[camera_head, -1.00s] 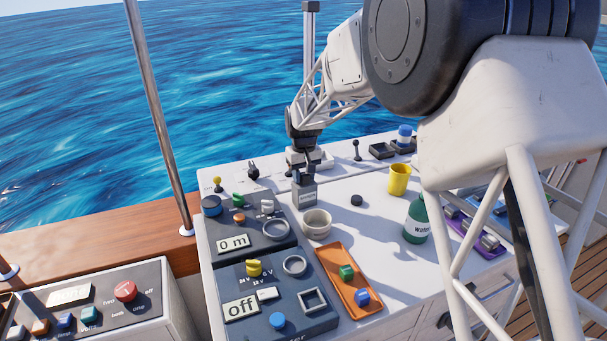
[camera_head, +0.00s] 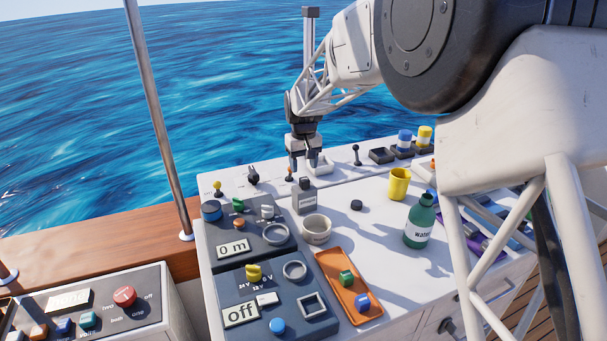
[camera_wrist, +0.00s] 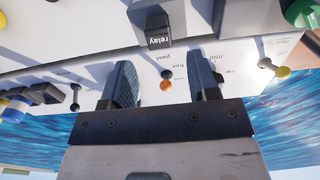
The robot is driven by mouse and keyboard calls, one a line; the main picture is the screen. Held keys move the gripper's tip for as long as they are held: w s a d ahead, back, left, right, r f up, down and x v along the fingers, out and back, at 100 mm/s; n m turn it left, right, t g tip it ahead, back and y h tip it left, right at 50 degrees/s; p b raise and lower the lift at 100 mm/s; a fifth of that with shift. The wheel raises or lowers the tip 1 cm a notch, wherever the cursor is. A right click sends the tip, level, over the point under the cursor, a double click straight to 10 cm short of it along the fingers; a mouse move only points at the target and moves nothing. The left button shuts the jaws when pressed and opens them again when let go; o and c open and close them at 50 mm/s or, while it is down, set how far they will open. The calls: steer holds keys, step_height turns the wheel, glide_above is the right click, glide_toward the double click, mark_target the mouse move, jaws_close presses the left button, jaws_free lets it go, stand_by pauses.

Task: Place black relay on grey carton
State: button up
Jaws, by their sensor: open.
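A dark disc (camera_head: 356,204) lies right of the carton. Small levers (camera_head: 253,176) line the back panel. The white top between disc and bottle is clear.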

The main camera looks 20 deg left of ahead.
mark_target(305, 178)
step_height(305, 178, up, 7)
steer(key=shift+f, duration=0.2)
stand_by(0.9)
steer(key=s+d+r+m, duration=0.1)
steer(key=s+d+r, duration=0.3)
steer(key=d, duration=0.7)
steer(key=s+d+r+m+t, duration=0.15)
steer(key=s+d, duration=0.35)
steer(key=d, duration=0.6)
steer(key=s+d+r+m, duration=0.2)
steer(key=s+d+r, duration=0.25)
steer(key=d, duration=0.55)
steer(key=s+d+f+m, duration=0.2)
steer(key=s+d+f, duration=0.1)
steer(key=s+d, duration=0.7)
steer(key=s+d+f+m+t, duration=0.1)
steer(key=s+d+f, duration=0.3)
steer(key=s+d, duration=0.6)
steer(key=s+m, duration=0.1)
steer(key=s, duration=0.6)
steer(key=shift+s+f+m, duration=0.3)
steer(key=shift+s+m, duration=0.05)
